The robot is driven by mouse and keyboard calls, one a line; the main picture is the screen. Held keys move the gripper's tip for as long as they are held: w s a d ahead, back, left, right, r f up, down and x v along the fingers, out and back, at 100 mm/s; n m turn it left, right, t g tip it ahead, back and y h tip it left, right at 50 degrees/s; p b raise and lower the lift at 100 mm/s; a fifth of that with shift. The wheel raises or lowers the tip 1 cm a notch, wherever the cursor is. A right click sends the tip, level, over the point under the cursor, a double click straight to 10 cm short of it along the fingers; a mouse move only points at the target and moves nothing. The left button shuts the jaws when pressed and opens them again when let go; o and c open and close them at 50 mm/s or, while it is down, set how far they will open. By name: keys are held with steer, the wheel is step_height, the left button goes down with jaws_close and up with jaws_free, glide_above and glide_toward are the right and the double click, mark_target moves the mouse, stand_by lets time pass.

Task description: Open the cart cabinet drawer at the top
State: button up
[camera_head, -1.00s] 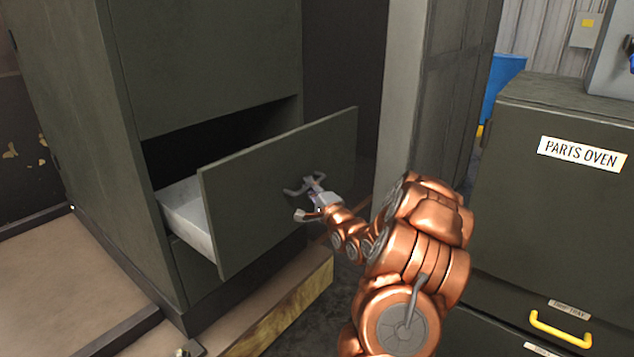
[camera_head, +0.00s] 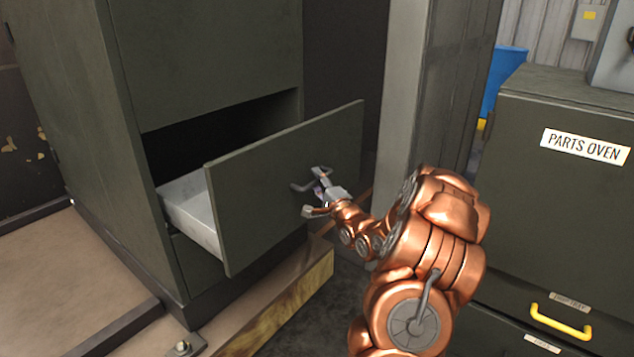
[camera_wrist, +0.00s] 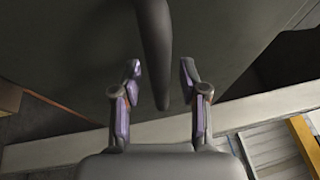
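A dark green drawer (camera_head: 275,165) stands pulled out from the lower part of a tall green cabinet (camera_head: 215,60). Its pale metal side shows on the left. A grey handle (camera_head: 303,187) is on the drawer front; it also shows as a dark bar (camera_wrist: 157,50) in the wrist view. My gripper (camera_head: 315,191) is at the handle. In the wrist view the two fingertips (camera_wrist: 160,80) stand apart, one on each side of the bar, with visible gaps. The drawer's inside is mostly hidden behind its front.
A green parts oven (camera_head: 550,200) with a yellow handle (camera_head: 561,322) stands at right, near my arm. A grey post (camera_head: 398,100) rises behind the gripper. A wooden beam (camera_head: 290,305) lies below the drawer. Open floor (camera_head: 60,290) is at left.

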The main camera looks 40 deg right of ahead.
steer(key=v, duration=1.2)
stand_by(0.3)
stand_by(0.5)
steer(key=w+a+f+n+g+y+p, duration=0.2)
steer(key=w+a+f+n+g, duration=0.15)
steer(key=a+n+g, duration=0.2)
steer(key=s+a+n+g+p, duration=0.1)
steer(key=s+a+n+g, duration=0.2)
steer(key=a+n+g, duration=0.3)
steer(key=s+a+r+n+g+p, duration=0.2)
steer(key=s+a+r+n+g, duration=0.2)
steer(key=s+a, duration=0.8)
steer(key=s+a+r+n+g+y+p, duration=0.1)
steer(key=s+a+r+n+g, duration=0.4)
steer(key=s+a, duration=0.7)
steer(key=s+g+p, duration=0.1)
steer(key=s, duration=0.6)
steer(key=shift+s+a+r, duration=0.2)
steer(key=shift+s+a, duration=0.05)
steer(key=shift+s, duration=0.1)
steer(key=shift+d+n, duration=0.1)
steer(key=shift+n, duration=0.15)
